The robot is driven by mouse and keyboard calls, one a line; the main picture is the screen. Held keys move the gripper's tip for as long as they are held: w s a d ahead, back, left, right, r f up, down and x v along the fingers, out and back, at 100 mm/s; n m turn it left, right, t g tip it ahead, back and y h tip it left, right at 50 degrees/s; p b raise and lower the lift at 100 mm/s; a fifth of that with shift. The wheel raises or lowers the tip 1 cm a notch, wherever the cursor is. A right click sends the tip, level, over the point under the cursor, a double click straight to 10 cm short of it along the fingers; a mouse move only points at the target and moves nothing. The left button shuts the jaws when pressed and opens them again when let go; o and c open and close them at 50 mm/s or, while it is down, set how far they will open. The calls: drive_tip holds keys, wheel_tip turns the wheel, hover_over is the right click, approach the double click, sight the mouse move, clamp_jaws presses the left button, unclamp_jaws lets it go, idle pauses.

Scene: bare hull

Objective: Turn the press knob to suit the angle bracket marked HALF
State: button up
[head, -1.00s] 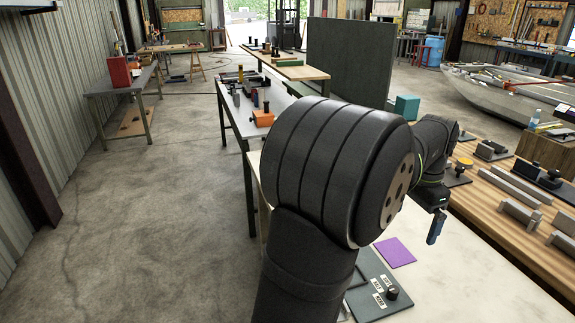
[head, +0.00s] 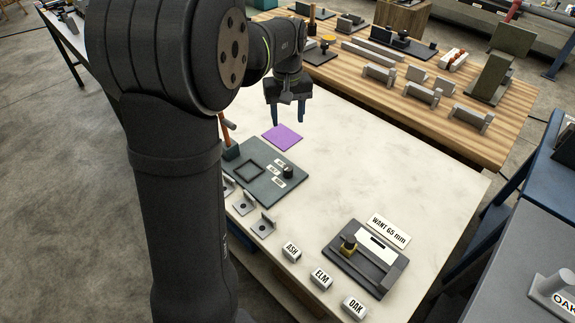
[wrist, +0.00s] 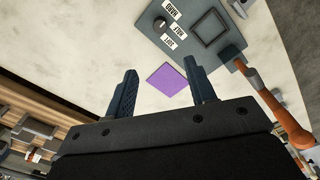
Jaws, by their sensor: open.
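The press board (head: 262,172) is a dark plate with a black knob (head: 288,171), a square frame and a teal block with an orange-red lever (head: 228,133). The wrist view shows the knob (wrist: 159,24) beside white labels, which seem to read HARD, HALF (wrist: 178,30) and SOFT. I cannot tell which label the knob points at. Several grey angle brackets (head: 263,226) stand along the near left edge; their markings are unreadable.
A dark fixture (head: 364,262) with a brass-coloured knob and a WANT 65 mm card stands at front right. ASH, ELM and OAK blocks (head: 321,279) line the front edge. A wooden bench (head: 440,90) with metal parts lies behind. The white tabletop's middle is clear.

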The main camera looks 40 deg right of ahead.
wheel_tip(320, 180, down, 2)
drive_tip(key=n, duration=0.4)
approach(288, 168)
drive_tip(key=shift+n, duration=0.3)
wheel_tip(288, 168, down, 9)
drive_tip(key=shift+f, duration=0.1)
drive_tip(key=c, duration=1)
